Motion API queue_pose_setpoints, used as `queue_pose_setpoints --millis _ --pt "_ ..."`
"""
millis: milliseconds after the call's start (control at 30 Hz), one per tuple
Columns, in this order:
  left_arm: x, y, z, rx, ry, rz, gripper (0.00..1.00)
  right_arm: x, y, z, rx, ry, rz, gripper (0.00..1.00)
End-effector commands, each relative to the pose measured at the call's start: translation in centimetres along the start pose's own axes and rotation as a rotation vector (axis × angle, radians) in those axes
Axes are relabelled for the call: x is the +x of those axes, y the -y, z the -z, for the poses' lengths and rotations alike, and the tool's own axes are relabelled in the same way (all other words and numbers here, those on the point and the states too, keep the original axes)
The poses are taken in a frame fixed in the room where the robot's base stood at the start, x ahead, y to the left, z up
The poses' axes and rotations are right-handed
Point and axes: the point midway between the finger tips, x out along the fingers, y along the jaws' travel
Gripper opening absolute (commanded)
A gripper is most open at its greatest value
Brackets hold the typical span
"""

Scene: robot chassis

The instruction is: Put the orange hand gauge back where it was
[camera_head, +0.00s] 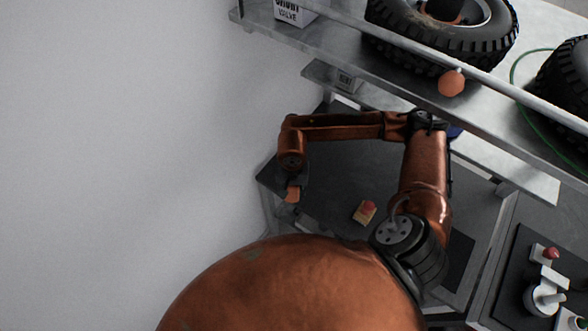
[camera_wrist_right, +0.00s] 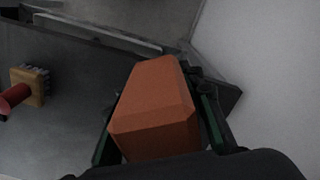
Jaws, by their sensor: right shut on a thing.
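The orange hand gauge (camera_head: 292,195) is a small block at the end of my right arm, over the left part of the dark worktop (camera_head: 340,175). In the right wrist view the gauge (camera_wrist_right: 153,100) fills the middle as a bevelled orange block. My right gripper (camera_head: 292,186) is shut on it, with a dark green-edged finger on each side. The right gripper (camera_wrist_right: 157,125) also shows in the wrist view. I cannot tell whether the block touches the worktop. My left gripper is not in view.
A small brush with a red handle (camera_head: 365,211) lies on the worktop, right of the gauge. Overhead shelves hold black tyres (camera_head: 440,45) and a white box (camera_head: 293,12). A round orange thing (camera_head: 452,83) is at the shelf edge. A wall (camera_head: 120,140) is on the left.

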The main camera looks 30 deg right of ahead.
Motion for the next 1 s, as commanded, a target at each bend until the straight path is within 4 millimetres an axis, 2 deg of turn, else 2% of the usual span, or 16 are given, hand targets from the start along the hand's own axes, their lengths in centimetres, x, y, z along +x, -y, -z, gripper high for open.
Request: queue_pose_setpoints --millis 33,100,233,367,600,800,1000 --pt "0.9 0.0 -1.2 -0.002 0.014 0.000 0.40 0.1 -0.7 0.6 0.132 0.001 0.001 0.00" --pt "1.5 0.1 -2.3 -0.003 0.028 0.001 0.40 -0.3 -1.5 1.2 0.330 0.004 0.001 0.00" --pt "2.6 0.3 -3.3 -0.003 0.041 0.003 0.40 -1.4 -3.0 2.2 0.690 0.007 0.003 0.00" --pt "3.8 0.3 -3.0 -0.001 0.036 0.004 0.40 -2.5 -4.4 3.2 1.045 0.006 0.003 0.00" --pt "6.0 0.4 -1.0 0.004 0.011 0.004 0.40 -4.4 -7.0 4.4 1.660 -0.004 0.004 0.00" --pt "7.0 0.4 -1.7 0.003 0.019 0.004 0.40 -5.7 -8.4 4.8 2.005 -0.015 0.009 0.00" --pt "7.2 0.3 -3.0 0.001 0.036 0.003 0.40 -6.1 -8.6 5.2 2.137 -0.018 0.012 0.00"
